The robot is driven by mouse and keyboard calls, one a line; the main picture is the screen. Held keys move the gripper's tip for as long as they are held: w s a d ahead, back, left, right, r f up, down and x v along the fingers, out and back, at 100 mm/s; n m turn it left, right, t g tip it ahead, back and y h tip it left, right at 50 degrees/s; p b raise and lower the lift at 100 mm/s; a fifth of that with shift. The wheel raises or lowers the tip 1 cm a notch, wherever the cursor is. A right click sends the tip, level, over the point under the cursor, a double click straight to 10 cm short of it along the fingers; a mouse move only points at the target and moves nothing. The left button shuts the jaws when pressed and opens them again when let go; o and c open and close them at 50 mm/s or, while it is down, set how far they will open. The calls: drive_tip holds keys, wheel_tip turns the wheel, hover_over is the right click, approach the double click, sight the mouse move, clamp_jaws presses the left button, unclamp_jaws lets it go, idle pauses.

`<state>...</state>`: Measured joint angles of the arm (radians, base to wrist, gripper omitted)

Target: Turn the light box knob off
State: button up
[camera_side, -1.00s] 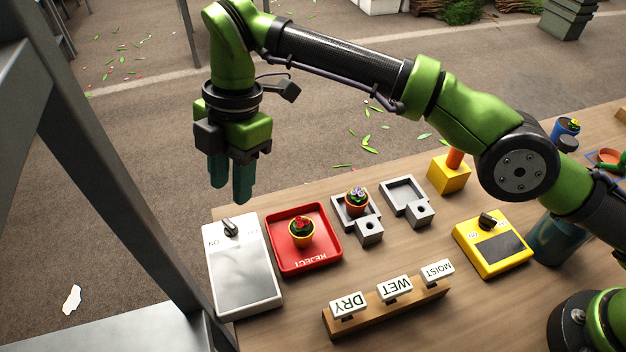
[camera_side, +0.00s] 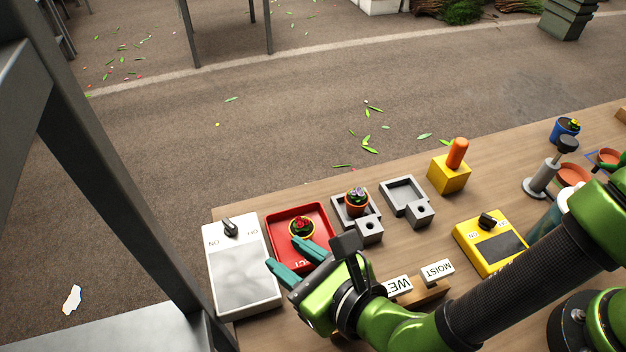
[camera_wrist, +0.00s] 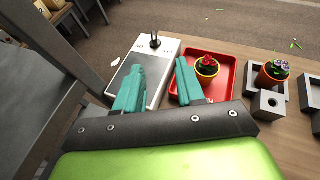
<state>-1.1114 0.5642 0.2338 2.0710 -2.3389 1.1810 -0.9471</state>
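The light box (camera_side: 242,271) is a pale slab with a glossy panel at the left end of the table. Its dark knob (camera_side: 230,228) sits at the far end between the ON and OFF marks, pointing up and a little left in the side view. In the wrist view the knob (camera_wrist: 155,40) stands beyond my fingers. My gripper (camera_side: 291,262) is low over the near side of the red tray, beside the light box, with its teal fingers apart and nothing between them. In the wrist view my gripper (camera_wrist: 158,86) also shows open and empty, short of the knob.
A red tray (camera_side: 331,233) holding a potted red plant (camera_side: 302,228) lies right of the light box. Grey holders (camera_side: 403,192), a yellow meter (camera_side: 492,244) and WET and MOIST signs (camera_side: 437,271) stand further right. A metal post (camera_side: 130,190) rises at left.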

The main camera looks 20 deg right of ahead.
sight(228, 222)
drive_tip(key=x, duration=1.1)
drive_tip(key=a+x, duration=0.1)
drive_tip(key=x, duration=0.5)
drive_tip(key=shift+s+f, duration=0.15)
drive_tip(key=shift+s, duration=0.2)
clamp_jaws()
